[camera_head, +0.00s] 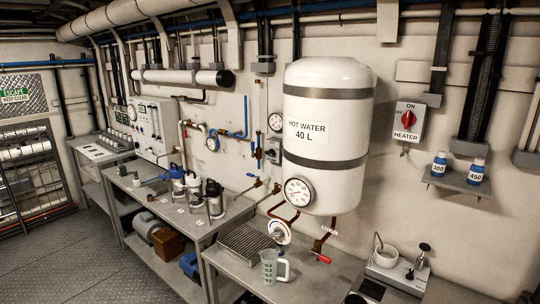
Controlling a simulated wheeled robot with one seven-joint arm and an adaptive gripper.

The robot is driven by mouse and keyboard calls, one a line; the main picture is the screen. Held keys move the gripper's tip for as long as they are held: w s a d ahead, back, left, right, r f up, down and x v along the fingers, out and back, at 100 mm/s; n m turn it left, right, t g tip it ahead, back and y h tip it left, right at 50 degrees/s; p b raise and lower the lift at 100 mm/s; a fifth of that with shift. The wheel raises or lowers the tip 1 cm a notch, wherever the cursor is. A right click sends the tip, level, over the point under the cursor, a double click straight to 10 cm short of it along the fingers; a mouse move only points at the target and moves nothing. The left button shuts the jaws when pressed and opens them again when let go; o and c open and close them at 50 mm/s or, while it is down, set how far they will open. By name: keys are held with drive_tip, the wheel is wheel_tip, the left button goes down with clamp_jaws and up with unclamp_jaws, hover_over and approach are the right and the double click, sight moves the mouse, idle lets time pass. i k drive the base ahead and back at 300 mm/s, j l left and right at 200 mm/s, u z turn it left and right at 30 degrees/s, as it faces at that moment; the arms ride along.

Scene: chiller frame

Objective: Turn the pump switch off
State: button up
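No switch labelled as a pump switch can be read in the head view. A small grey box (273,151) is on the wall just left of the hot water tank; its label and setting are too small to tell. A pale control panel (152,126) with gauges and knobs is on the wall at the left, also too small to read. A red rotary switch (407,119) on a white plate is marked ON and HEATER, right of the tank. My gripper cannot be made out in this view.
A white tank (328,135) marked HOT WATER 40 L hangs above the bench (335,268). A clear jug (270,265) and a grill stand on the bench. Bottles (476,172) stand on a small shelf at right. The floor (80,255) at left is clear.

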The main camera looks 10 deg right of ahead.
sight(271, 152)
drive_tip(key=i+j+z, duration=0.1)
drive_tip(key=i+j, duration=0.4)
drive_tip(key=i+j+z, duration=0.1)
drive_tip(key=i+j, duration=0.85)
drive_tip(key=j, duration=0.15)
drive_tip(key=i+j+z, duration=0.15)
drive_tip(key=i+j, duration=0.35)
